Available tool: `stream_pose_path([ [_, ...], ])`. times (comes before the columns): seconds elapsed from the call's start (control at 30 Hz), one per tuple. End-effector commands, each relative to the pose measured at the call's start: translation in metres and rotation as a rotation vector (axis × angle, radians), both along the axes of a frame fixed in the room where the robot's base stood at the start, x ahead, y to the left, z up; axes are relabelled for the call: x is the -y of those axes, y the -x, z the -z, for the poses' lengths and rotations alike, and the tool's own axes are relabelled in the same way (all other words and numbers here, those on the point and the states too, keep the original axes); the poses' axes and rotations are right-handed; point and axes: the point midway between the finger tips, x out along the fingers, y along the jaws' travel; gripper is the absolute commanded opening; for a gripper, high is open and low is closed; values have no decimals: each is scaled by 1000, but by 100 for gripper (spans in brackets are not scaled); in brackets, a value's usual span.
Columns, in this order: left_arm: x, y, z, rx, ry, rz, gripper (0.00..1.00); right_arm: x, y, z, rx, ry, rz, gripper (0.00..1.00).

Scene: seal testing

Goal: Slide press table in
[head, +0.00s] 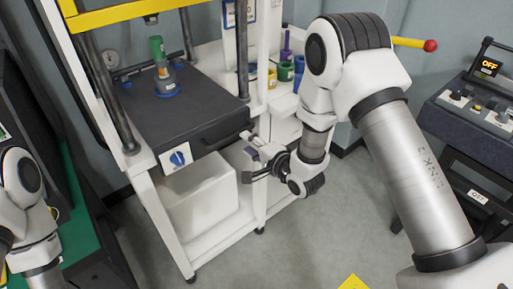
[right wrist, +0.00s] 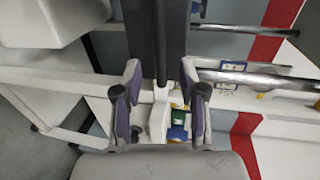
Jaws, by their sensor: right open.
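The press table (head: 205,101) is a dark grey slab between the posts of the white press frame, with a black handle (head: 223,141) on its front face. A green-topped part (head: 158,56) stands upright on it, on a blue base. My right gripper (head: 254,164) is open, just right of and below the handle. In the right wrist view the dark table front (right wrist: 143,30) and a thin black bar, apparently the handle (right wrist: 160,45), line up with the gap between my open fingers (right wrist: 162,108). I cannot tell whether they touch. My left gripper is out of view.
A white box (head: 200,195) sits below the table.

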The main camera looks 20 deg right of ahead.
Motion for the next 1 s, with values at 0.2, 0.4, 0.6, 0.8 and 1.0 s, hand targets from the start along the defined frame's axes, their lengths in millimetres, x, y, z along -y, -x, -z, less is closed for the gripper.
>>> stream_pose_path([
  [0.2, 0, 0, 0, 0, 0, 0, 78, 11, 30, -7, 0, -1, 0, 41],
  [0.4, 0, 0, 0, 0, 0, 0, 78, 12, 33, -8, 2, 0, 0, 41],
  [0.6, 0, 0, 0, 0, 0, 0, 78, 12, 33, -8, 2, 0, 0, 41],
  [0.8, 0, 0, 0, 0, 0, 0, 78, 12, 33, -8, 2, 0, 0, 41],
  [1.0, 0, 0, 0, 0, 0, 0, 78, 12, 33, -8, 2, 0, 0, 41],
])
